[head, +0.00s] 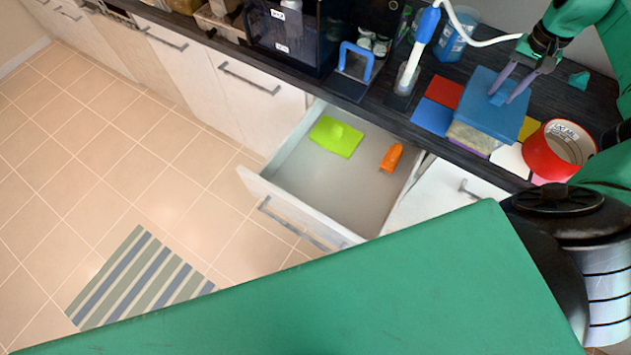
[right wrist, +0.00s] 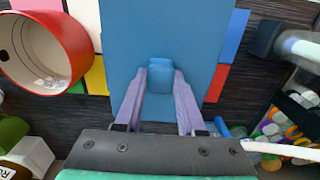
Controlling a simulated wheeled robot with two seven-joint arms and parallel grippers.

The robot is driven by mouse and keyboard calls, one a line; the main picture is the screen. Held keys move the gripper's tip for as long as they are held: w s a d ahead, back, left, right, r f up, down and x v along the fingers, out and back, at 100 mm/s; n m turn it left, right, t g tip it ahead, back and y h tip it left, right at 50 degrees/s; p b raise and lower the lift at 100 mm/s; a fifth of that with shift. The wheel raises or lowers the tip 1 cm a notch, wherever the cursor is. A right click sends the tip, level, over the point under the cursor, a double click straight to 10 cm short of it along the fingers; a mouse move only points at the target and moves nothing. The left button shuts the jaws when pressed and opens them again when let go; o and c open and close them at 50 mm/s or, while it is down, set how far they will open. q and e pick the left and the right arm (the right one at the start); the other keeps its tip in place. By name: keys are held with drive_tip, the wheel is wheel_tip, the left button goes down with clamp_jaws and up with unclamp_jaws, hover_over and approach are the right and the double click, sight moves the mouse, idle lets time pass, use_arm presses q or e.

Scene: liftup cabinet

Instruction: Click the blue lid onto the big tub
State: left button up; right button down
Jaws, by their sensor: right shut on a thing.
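The blue lid (head: 482,112) is a flat square with a small knob, above the big tub (head: 470,139), a see-through box with pale yellow and violet tones on its side. The lid covers the tub's top; I cannot tell whether it is seated or just above the rim. My right gripper (head: 500,98) points down with its violet fingers shut on the lid's knob. In the right wrist view the knob (right wrist: 160,78) sits between the fingertips, and the lid (right wrist: 196,45) hides the tub below. My left gripper is not in view.
Colored square mats, one red (head: 444,91), lie around the tub. A red roll-like ring (head: 558,150) stands close on the right. A blue cup (head: 456,40) and a blue-and-white stick with a cord (head: 418,45) stand behind. An open drawer (head: 325,185) holds green and orange items.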

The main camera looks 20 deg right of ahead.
sight(504, 89)
drive_tip(key=shift+f, duration=0.3)
drive_tip(key=shift+c, duration=2.2)
unclamp_jaws()
wheel_tip(504, 89, up, 6)
drive_tip(key=shift+w+f, duration=0.1)
drive_tip(key=shift+f, duration=0.05)
wheel_tip(504, 89, up, 9)
drive_tip(key=p, duration=0.2)
